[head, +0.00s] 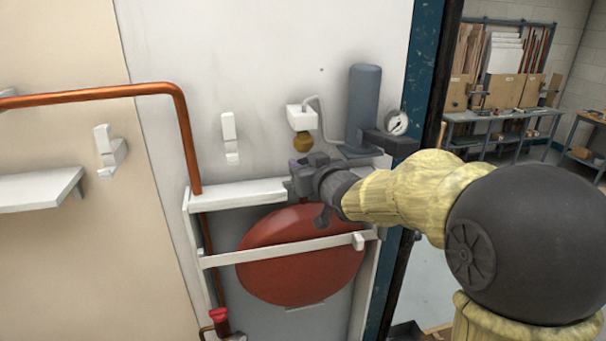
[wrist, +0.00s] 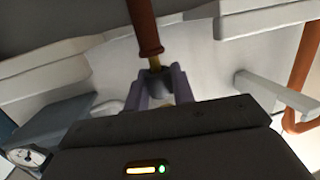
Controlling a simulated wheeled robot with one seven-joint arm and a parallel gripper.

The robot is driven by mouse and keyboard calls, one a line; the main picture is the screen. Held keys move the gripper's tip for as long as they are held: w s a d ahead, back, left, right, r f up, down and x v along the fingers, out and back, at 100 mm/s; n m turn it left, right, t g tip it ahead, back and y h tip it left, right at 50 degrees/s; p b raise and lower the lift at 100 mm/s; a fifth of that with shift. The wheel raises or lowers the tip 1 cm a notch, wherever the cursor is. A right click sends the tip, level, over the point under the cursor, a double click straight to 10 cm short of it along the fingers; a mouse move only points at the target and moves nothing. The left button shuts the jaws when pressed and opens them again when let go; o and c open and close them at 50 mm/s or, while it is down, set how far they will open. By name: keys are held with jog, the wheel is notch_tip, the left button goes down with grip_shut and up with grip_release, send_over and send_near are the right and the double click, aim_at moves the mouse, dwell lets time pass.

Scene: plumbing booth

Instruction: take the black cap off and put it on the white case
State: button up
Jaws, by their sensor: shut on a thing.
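My gripper (wrist: 161,90) is shut on the small dark cap (wrist: 160,82), between its two lilac fingers. The cap is at the end of a brass stem (wrist: 156,62) that sticks out of a red-brown neck (wrist: 145,25). I cannot tell whether cap and stem still touch. In the head view my gripper (head: 298,172) is at the top of the red vessel (head: 300,255), and the cap is hidden there. The white case (head: 240,196) around the vessel has a flat top ledge, left of my gripper; a white ledge shows in the wrist view (wrist: 262,17).
A grey cylinder (head: 364,105), a pressure gauge (head: 396,122) and a small white box (head: 301,117) with a brass knob are close above my gripper. A copper pipe (head: 186,140) runs down at the left. White hooks (head: 229,137) stick out from the wall.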

jog(key=shift+r, duration=0.6)
jog(key=shift+s+d+r, duration=0.1)
jog(key=shift+s+r, duration=0.1)
jog(key=shift+r, duration=0.05)
jog(key=f+b+v, duration=0.2)
jog(key=v, duration=1.5)
jog(key=shift+s+d+f+b, duration=0.15)
jog(key=shift+s+f+b, duration=0.2)
jog(key=shift+s+b, duration=0.05)
jog(key=shift+w, duration=0.2)
jog(key=shift+s+f, duration=0.1)
